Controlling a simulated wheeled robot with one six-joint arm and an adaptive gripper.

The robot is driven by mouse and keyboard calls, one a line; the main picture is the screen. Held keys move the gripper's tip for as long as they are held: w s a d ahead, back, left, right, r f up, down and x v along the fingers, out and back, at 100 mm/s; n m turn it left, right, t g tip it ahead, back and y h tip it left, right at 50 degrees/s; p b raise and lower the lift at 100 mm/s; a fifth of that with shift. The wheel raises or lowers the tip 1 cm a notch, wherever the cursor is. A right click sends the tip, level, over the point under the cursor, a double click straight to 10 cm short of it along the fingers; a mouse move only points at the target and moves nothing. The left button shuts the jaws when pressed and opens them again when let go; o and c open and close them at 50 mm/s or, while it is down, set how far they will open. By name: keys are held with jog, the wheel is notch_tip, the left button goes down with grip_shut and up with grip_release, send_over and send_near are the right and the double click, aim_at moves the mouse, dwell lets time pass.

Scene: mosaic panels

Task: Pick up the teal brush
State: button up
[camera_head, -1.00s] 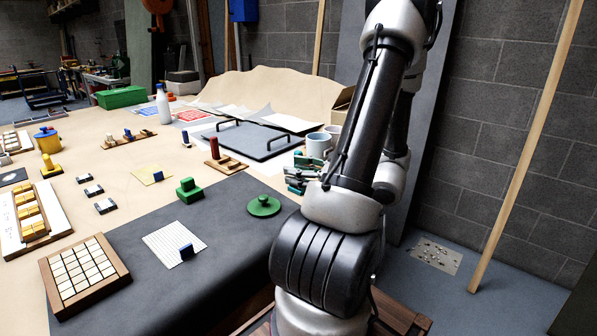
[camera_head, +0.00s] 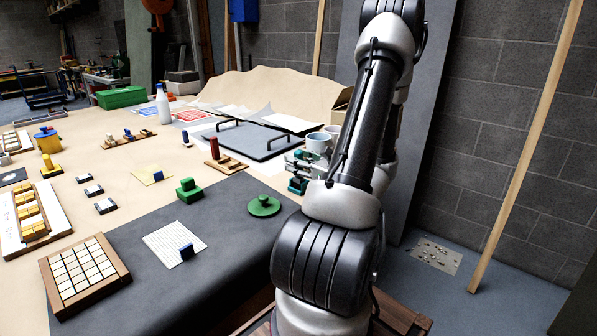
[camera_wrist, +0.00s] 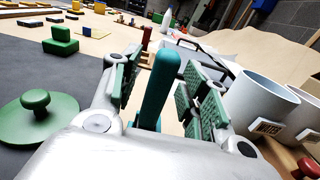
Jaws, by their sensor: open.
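The teal brush shows in the wrist view as a rounded upright handle (camera_wrist: 158,85) between the two fingers of my gripper (camera_wrist: 165,85). Its lower end is hidden behind the gripper's body. The fingers, with green ribbed pads, are open, and a gap shows on each side of the handle. In the head view my gripper (camera_head: 299,170) is beside the arm near the table's right edge, partly hidden by the arm. I cannot tell the brush apart from the green pads there.
Grey cups (camera_wrist: 262,100) stand close to the right of the fingers. A green round knobbed lid (camera_wrist: 38,118) and a green block (camera_wrist: 61,45) are at left. A black tray with handles (camera_head: 255,140) lies behind. A brown peg stand (camera_head: 222,160) is farther left.

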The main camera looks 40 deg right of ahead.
grip_shut()
